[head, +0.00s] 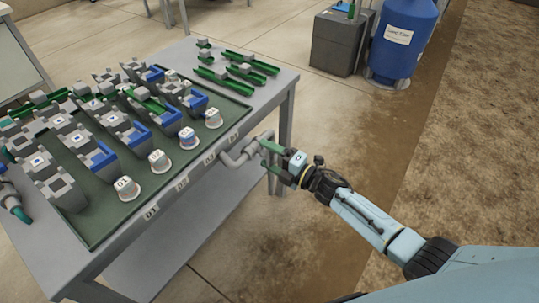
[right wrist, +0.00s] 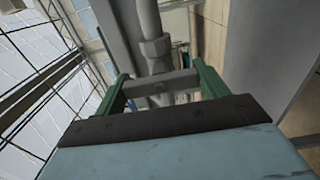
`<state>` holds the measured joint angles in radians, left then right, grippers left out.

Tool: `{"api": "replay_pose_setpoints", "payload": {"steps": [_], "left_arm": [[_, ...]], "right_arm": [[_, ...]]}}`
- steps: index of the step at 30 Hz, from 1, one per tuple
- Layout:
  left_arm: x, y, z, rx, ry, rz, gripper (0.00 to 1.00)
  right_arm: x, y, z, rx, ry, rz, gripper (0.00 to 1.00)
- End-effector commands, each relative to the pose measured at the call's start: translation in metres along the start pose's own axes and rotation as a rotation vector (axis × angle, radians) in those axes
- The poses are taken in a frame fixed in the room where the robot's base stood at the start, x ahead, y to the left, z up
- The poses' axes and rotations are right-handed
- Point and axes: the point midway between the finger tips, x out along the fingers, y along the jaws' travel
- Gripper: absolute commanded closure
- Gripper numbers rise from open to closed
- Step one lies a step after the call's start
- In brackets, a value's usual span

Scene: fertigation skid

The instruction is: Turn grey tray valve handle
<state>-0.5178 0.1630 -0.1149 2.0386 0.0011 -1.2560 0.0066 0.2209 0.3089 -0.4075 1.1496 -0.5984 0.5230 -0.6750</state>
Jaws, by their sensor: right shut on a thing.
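The grey tray valve handle (right wrist: 162,86) is a short grey bar lying across between the two green fingers of my right gripper (right wrist: 160,88). It joins a grey fitting and pipe (right wrist: 150,35) behind it. In the head view the bent grey pipe (head: 236,157) sticks out from the table's front edge near the right corner. My right gripper (head: 269,157) is at its outer end, shut on the handle, whose exact angle is hard to see there. At the left edge, a dark part with a teal tip (head: 20,212) looks like my left gripper, mostly cut off.
The grey table (head: 262,92) holds a dark green tray (head: 98,226) with several grey and blue blocks and white-capped pots. Green channel pieces (head: 250,62) lie at the far corner. A blue barrel (head: 402,45) and grey cabinet (head: 337,45) stand behind. Floor right of the table is clear.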

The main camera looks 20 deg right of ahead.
Motion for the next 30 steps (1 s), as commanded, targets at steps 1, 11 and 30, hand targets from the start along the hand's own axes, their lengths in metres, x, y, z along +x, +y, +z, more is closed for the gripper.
{"api": "replay_pose_setpoints", "payload": {"steps": [1, 11, 30], "left_arm": [[0.000, 0.000, 0.000, 0.000, 0.000, 0.000, 0.55], [0.000, 0.000, 0.000, 0.001, 0.001, 0.000, 0.55], [0.006, -0.003, 0.002, 0.001, -0.003, -0.004, 0.55]], "right_arm": [[0.000, 0.000, 0.000, 0.003, 0.000, -0.001, 0.50], [0.000, 0.000, 0.000, 0.004, 0.000, -0.001, 0.50], [-0.015, 0.000, 0.000, 0.005, -0.001, -0.003, 0.05]]}}
